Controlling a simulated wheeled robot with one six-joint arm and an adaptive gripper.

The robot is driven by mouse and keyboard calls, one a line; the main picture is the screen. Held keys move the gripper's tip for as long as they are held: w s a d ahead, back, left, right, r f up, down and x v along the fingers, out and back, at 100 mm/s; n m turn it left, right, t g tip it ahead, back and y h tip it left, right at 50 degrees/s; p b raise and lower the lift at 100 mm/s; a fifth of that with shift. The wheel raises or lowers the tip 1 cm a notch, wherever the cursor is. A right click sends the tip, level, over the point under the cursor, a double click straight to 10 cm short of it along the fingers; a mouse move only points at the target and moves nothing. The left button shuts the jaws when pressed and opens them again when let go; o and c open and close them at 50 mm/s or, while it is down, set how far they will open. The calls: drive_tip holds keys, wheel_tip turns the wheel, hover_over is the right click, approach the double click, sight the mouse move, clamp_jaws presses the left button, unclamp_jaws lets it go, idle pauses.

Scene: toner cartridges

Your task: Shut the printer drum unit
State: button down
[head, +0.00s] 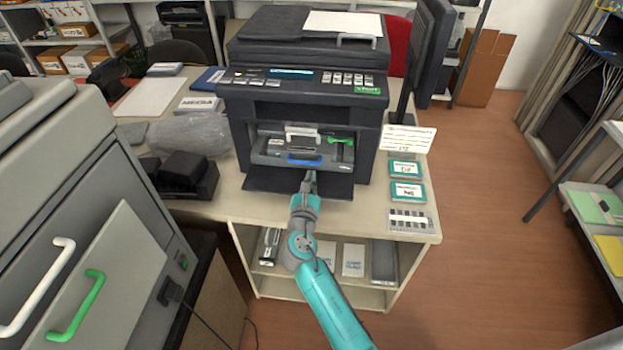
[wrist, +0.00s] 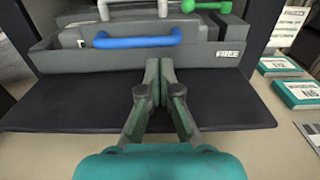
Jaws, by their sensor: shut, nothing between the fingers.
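The dark printer (head: 305,110) stands on the desk with its front flap (head: 290,183) folded down. The grey drum unit (head: 272,153) shows in the printer's front opening, with a blue handle (head: 305,161) on its front, a white handle (head: 303,132) above and a green lever (head: 341,140) at the right. In the wrist view the drum unit (wrist: 75,62) spans the top, its front marked FREE, with the blue handle (wrist: 138,38) left of centre. My gripper (wrist: 158,68) is shut and empty, over the flap and close to the drum unit's front, right of the blue handle. I cannot tell whether it touches.
Teal-labelled boxes (head: 406,192) and cards lie right of the printer. A clear plastic bag (head: 190,134) and a black device (head: 187,173) are at its left. A large grey machine (head: 70,170) stands at the left. Floor at the right is clear.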

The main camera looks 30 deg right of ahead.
drive_tip(key=v, duration=0.9)
drive_tip(key=c, duration=1.6)
unclamp_jaws()
drive_tip(key=shift+s+a, duration=0.15)
drive_tip(key=o, duration=0.4)
drive_tip(key=shift+r+m, duration=0.1)
drive_tip(key=shift+m, duration=0.2)
drive_tip(key=w+r+m+g+y, duration=0.15)
drive_tip(key=w+r+m, duration=0.25)
drive_tip(key=m, duration=1.3)
drive_tip(key=shift+g, duration=0.25)
drive_tip(key=x, duration=0.9)
drive_tip(key=shift+w, duration=0.25)
clamp_jaws()
